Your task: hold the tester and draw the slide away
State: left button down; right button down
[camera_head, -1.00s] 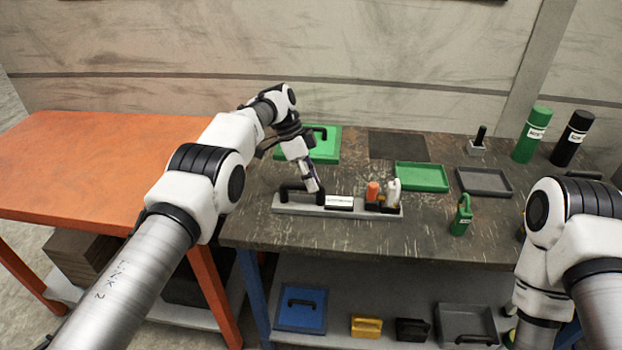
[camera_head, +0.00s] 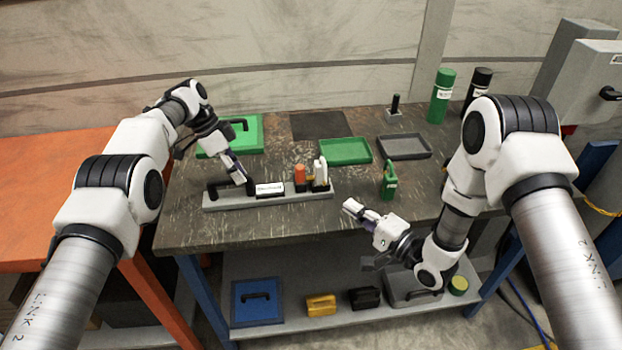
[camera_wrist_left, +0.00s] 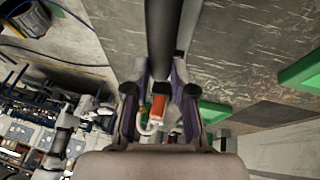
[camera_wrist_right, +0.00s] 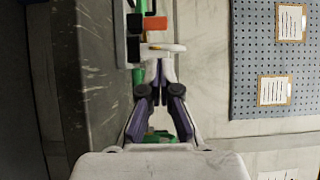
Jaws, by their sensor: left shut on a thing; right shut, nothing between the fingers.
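The tester appears to be the long grey bar-shaped base (camera_head: 290,197) on the dark bench, with a black handle (camera_head: 217,188) at its left end and a white labelled block (camera_head: 270,189). At its right end stand an orange piece (camera_head: 300,174) and a white upright piece (camera_head: 321,170); I cannot tell which part is the slide. My left gripper (camera_head: 246,184) is shut on the black handle, whose bar (camera_wrist_left: 160,35) runs between the fingers in the left wrist view. My right gripper (camera_head: 350,205) is shut and empty, in front and right of the base. In the right wrist view the white piece (camera_wrist_right: 165,48) lies beyond its fingertips.
Behind are a green tray (camera_head: 345,151), a grey tray (camera_head: 404,147), a green case (camera_head: 240,140), and green (camera_head: 440,98) and black (camera_head: 479,88) cylinders. Bench between base and front edge is clear.

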aim_at(303, 174)
pick_arm(q)
jog(key=shift+r, duration=0.1)
pick_arm(e)
jog(key=x, duration=1.4)
jog(key=shift+f, duration=0.1)
jog(key=shift+a, duration=0.1)
jog(key=shift+s+a, duration=0.2)
jog(key=shift+a, duration=1.2)
pick_arm(q)
jog(key=shift+d, duration=0.1)
pick_arm(e)
jog(key=shift+d, duration=0.15)
jog(key=shift+s+d, duration=0.15)
jog(key=shift+s, duration=0.05)
jog(key=v, duration=1.3)
